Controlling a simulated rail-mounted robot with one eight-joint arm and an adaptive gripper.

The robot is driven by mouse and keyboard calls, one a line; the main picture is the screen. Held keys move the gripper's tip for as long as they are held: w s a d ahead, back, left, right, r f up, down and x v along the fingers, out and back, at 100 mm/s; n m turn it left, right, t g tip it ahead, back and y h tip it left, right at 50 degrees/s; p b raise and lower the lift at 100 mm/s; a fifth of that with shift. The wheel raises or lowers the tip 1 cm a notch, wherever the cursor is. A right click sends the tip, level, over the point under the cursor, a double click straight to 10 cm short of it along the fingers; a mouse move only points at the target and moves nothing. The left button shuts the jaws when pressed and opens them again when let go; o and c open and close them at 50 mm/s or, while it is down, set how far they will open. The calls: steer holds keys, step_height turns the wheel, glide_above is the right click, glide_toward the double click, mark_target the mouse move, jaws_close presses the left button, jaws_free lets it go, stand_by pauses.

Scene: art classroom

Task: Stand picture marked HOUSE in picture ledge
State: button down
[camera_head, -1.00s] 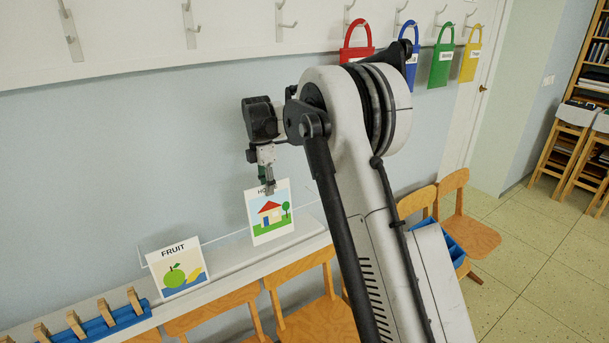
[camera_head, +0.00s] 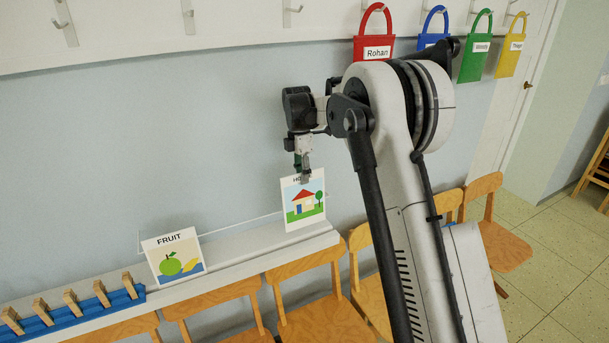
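The HOUSE picture (camera_head: 304,206) is a white card with a red-roofed house and a tree. It is upright and slightly tilted in the picture, at the right end of the picture ledge (camera_head: 235,266). My gripper (camera_head: 303,178) is shut on its top edge, covering part of the word HOUSE. The card's lower edge is close to the ledge; I cannot tell whether it touches or sits behind the clear lip. The FRUIT picture (camera_head: 172,258) stands at the ledge's left part.
A blue rack with wooden pegs (camera_head: 75,308) is left of FRUIT. Wooden chairs (camera_head: 322,318) line the front below the ledge. Coloured bags, including a red one (camera_head: 374,49), hang at upper right. The ledge is bare between the two pictures.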

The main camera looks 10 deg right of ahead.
mark_target(302, 197)
steer(key=shift+w+f+b, duration=0.2)
steer(key=shift+f+b, duration=0.35)
steer(key=shift+f, duration=0.95)
steer(key=shift+w+f+b, duration=0.2)
steer(key=shift+f+b, duration=0.35)
steer(key=shift+f, duration=0.9)
steer(key=shift+w+f+b, duration=0.2)
steer(key=shift+f+b, duration=0.35)
steer(key=shift+f, duration=0.95)
steer(key=c, duration=1.8)
jaws_free()
steer(key=shift+c, duration=0.2)
steer(key=shift+o, duration=1.3)
